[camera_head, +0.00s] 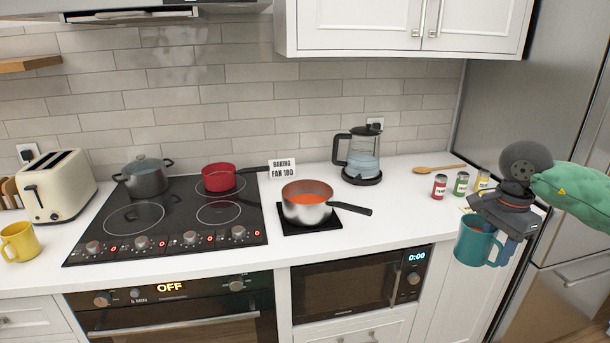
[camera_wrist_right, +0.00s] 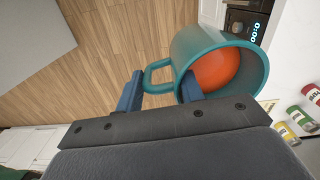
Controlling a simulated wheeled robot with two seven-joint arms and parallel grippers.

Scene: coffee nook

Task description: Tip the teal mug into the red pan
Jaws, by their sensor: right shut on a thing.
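The teal mug (camera_head: 477,243) is held by my right gripper (camera_head: 500,222) at the far right, in front of the counter edge, and looks about upright. In the right wrist view the mug (camera_wrist_right: 185,50) holds something orange-red (camera_wrist_right: 216,70). The blue fingers of the gripper (camera_wrist_right: 160,92) are on the handle side of the mug; exactly where they pinch is partly hidden. The red pan (camera_head: 218,179) sits on the back right of the hob, its dark handle pointing right, well away from the mug. My left gripper is not in view.
A steel pan (camera_head: 308,209) with orange contents stands on a black mat (camera_head: 312,228), between the mug and the hob (camera_head: 165,239). A grey pot (camera_head: 145,180), kettle (camera_head: 363,160), small cans (camera_head: 439,188), toaster (camera_head: 54,186) and yellow mug (camera_head: 17,243) stand around. A sign (camera_head: 282,168) is near the red pan's handle.

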